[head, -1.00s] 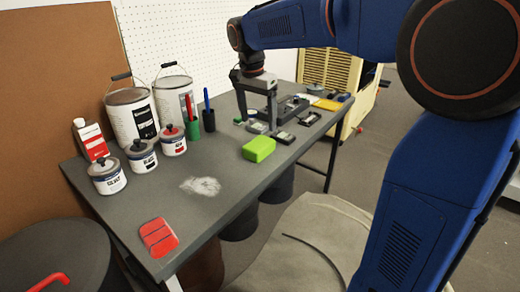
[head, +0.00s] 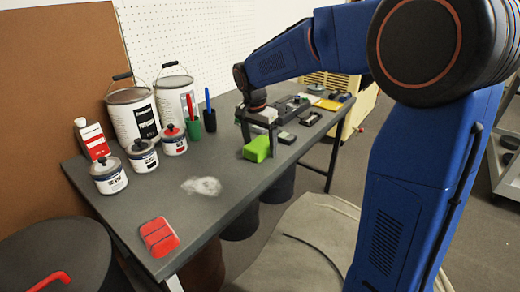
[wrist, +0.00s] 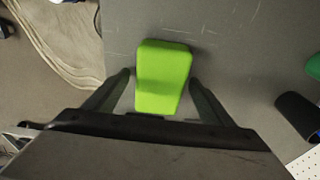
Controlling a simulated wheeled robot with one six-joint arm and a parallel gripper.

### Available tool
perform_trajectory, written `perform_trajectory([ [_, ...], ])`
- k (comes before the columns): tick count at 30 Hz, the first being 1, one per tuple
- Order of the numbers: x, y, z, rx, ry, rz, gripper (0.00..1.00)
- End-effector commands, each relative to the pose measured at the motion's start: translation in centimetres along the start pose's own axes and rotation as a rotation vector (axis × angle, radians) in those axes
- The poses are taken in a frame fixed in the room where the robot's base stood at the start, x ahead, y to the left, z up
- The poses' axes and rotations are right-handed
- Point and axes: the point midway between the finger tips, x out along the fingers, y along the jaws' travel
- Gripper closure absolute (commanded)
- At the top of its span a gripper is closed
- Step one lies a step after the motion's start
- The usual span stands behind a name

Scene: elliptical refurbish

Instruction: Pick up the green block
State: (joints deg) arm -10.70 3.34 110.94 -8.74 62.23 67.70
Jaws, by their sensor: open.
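The green block (head: 257,149) lies on the grey table near its front edge. My gripper (head: 259,149) is over it, pointing down, with its fingers on either side of the block. In the wrist view the bright green block (wrist: 163,78) shows between the two open fingers of my gripper (wrist: 160,76), with a small gap on each side. I cannot tell exactly how far the fingertips are above the table.
On the table (head: 225,215), cans, a red-and-white bottle (head: 94,142) and green (head: 193,128) and black (head: 209,119) cups stand at the back left. A red block (head: 158,237) lies at the front left. Small parts and a dark tray (head: 290,105) lie beyond the gripper.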

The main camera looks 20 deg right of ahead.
Motion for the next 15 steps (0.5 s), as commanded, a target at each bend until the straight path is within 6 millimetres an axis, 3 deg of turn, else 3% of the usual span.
perform_trajectory([
  [8, 0.18, 0.0, 0.0, 0.0, 0.0, 0.0, 0.26],
  [13, 0.17, -0.01, 0.01, 0.0, 0.0, -0.001, 0.66],
  [15, 0.15, -0.01, 0.01, 0.0, 0.0, -0.001, 0.68],
])
